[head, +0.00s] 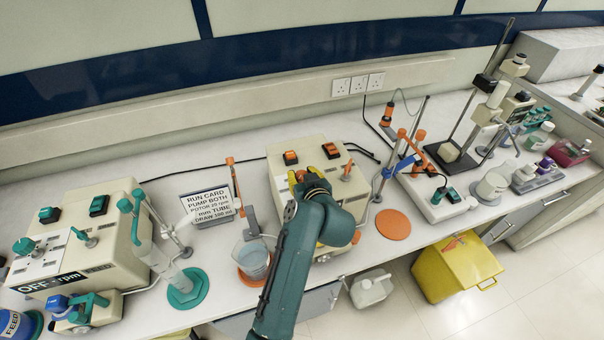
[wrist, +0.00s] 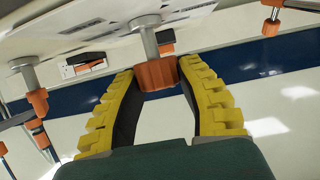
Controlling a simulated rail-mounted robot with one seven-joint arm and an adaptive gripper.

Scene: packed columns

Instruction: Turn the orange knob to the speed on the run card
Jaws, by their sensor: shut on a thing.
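In the wrist view the orange knob (wrist: 156,74) sits on a grey shaft between the yellow fingers of my gripper (wrist: 160,85), which is shut on it. In the head view my gripper (head: 308,184) is over the top of the middle beige machine (head: 268,163); the arm hides most of the knob and its scale there. The white run card (head: 207,203) stands left of this machine. Its small print is hard to read; it mentions a pump, a rotor speed in rpm and a draw in ml. I cannot read the knob's setting.
Two orange switches (head: 331,151) and an orange-tipped lever (head: 347,171) are on the same machine. A beaker (head: 254,262) stands close left of my arm. A similar machine with green controls (head: 98,205) is at left. An orange disc (head: 393,225) lies at right, with stands beyond.

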